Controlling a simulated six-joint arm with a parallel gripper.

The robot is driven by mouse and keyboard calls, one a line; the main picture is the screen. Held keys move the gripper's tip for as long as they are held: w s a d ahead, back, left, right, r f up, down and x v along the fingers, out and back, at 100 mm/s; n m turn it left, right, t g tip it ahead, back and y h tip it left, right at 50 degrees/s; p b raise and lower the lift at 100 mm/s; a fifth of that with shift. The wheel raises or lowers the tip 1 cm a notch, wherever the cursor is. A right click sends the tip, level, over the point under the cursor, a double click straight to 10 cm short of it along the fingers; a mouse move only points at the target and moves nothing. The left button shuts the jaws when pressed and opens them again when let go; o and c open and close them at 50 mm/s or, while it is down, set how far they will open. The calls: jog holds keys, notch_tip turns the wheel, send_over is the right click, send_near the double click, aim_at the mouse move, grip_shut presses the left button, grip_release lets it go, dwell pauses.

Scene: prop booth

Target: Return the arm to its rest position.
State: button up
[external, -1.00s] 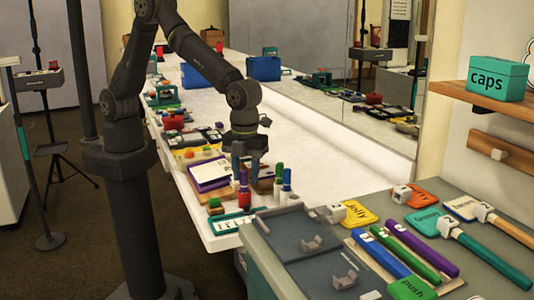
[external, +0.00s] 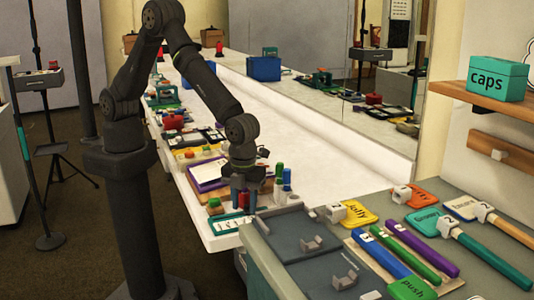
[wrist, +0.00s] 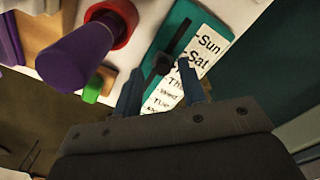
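My gripper (external: 243,200) is low over the near end of the white counter, just above the weekday board (external: 232,226). In the wrist view my gripper's two blue fingers (wrist: 160,84) stand apart, so it is open. A dark knob (wrist: 162,63) on the board shows between or just beyond the fingertips; I cannot tell whether they touch it. The teal board (wrist: 182,28) carries a white strip of day names, partly hidden by the fingers.
A purple cylinder with a red ring (wrist: 88,55) stands close left of the fingers in the wrist view, with a green-topped block (wrist: 93,90) nearby. Capped markers (external: 279,175) stand right of my gripper. The white counter's middle (external: 315,140) is clear.

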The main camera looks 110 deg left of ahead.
jog(key=shift+w+a+r, duration=0.25)
jog(key=shift+w+r, duration=0.05)
jog(key=shift+r, duration=0.1)
notch_tip(320, 180, up, 16)
send_near(228, 218)
jog(key=w+a+f, duration=0.1)
jog(key=f, duration=0.1)
jog(key=w+a+f, duration=0.1)
jog(key=f, duration=0.1)
jog(key=w+a+f, duration=0.1)
jog(key=a+f, duration=0.1)
jog(key=shift+w+f, duration=0.3)
jog(key=s+d, duration=0.3)
jog(key=d, duration=0.1)
jog(key=shift+s+r, duration=0.25)
jog(key=shift+s, duration=0.15)
jog(key=shift+s+d+r, duration=0.3)
jog(key=shift+s+d, duration=0.15)
notch_tip(228, 218, up, 17)
jog(key=s+a+r+n+t, duration=0.2)
jog(key=s+a+r+n, duration=0.1)
jog(key=s+r, duration=0.4)
jog(key=shift+s+a+r+h, duration=0.2)
jog(key=shift+s+r+h, duration=0.1)
jog(key=shift+s, duration=1)
